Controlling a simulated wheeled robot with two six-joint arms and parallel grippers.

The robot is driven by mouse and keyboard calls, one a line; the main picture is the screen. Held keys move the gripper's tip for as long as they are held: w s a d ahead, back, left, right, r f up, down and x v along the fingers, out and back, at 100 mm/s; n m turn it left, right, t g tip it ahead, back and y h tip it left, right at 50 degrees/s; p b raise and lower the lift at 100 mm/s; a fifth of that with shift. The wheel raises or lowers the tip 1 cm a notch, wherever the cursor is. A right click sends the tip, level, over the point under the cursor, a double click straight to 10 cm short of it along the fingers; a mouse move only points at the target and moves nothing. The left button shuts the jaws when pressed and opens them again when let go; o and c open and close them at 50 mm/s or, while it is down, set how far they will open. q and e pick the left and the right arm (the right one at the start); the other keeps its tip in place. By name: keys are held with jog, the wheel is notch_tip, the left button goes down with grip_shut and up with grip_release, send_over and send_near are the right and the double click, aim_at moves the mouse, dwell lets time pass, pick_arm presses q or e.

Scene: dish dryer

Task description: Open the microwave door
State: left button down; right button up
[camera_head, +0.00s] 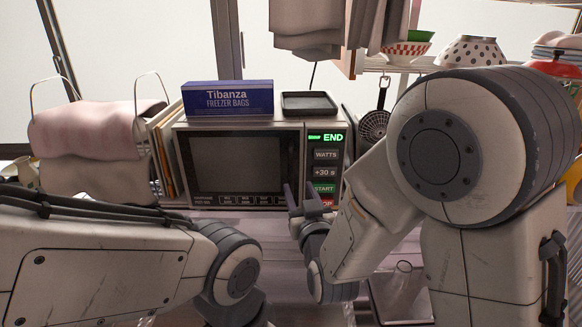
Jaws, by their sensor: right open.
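The microwave (183,135) stands on the counter at the back centre, facing me. Its dark-windowed door (238,162) looks closed. The control panel (326,148) on its right has a lit green END display, with WATTS, +30 s and START buttons below. A red button at the bottom is partly hidden by my right gripper. My right gripper (302,198) is open and empty, its fingers pointing at the lower right part of the microwave front. I cannot tell whether it touches the microwave. My left arm comes in low on the left, and its gripper does not show.
A Tibanza freezer bags box (228,98) and a black tray (309,104) sit on the microwave. A pink towel (85,135) hangs on a rack at left. A dark strainer (374,126) hangs at right, below shelved bowls (470,51).

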aim_at(291, 171)
jog(key=w+p, duration=0.1)
jog(key=w, duration=0.1)
jog(key=w+a+p, duration=0.1)
jog(key=w+p, duration=0.1)
jog(key=w, duration=0.1)
jog(key=w+p, duration=0.2)
jog(key=w, duration=0.1)
jog(key=shift+w+a, duration=0.2)
jog(key=shift+a, duration=0.1)
jog(key=shift+w+a+p, duration=0.15)
jog(key=shift+w+p, duration=0.2)
jog(key=shift+w, duration=0.15)
grip_shut()
dwell(0.7)
